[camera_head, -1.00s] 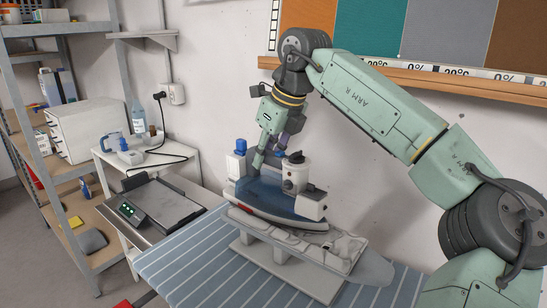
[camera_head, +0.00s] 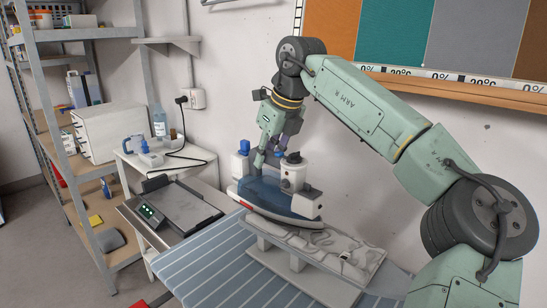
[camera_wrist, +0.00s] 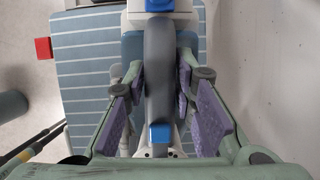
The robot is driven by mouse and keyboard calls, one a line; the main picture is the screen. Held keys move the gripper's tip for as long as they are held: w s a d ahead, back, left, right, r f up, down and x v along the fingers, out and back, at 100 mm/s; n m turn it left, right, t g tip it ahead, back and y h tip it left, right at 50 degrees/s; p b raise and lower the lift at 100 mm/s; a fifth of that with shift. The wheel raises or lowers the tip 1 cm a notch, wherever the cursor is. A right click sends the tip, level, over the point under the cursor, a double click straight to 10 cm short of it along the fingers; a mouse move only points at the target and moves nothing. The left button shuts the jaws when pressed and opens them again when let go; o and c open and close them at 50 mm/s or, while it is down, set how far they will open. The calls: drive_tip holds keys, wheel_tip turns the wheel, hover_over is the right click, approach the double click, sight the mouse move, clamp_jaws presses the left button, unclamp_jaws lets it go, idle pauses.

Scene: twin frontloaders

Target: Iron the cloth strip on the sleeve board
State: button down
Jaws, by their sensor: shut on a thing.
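My gripper (camera_head: 268,155) is shut on the dark handle (camera_wrist: 160,70) of the blue-and-white iron (camera_head: 262,196). In the wrist view, the purple-padded fingers lie on both sides of the handle. The iron is over the left end of the pale sleeve board (camera_head: 360,270), sole down; whether it touches is unclear. A pale, wrinkled cloth strip (camera_head: 325,242) lies along the board's top, visible to the right of the iron. Any part under the iron is hidden.
The sleeve board stands on a blue striped ironing surface (camera_head: 215,265). A dark-edged plate with green lights (camera_head: 185,214) is at the left. A white side table (camera_head: 200,172) holds small bottles, with shelving (camera_head: 105,235) beyond. The wall is close behind.

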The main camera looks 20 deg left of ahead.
sight(255, 147)
drive_tip(key=shift+w+a+r, duration=0.1)
drive_tip(key=shift+w+a, duration=0.2)
drive_tip(key=shift+a, duration=0.65)
drive_tip(key=shift+w+a, duration=0.3)
drive_tip(key=shift+a, duration=0.65)
drive_tip(key=shift+r, duration=0.1)
drive_tip(key=shift+r, duration=1.9)
drive_tip(key=shift+s, duration=0.1)
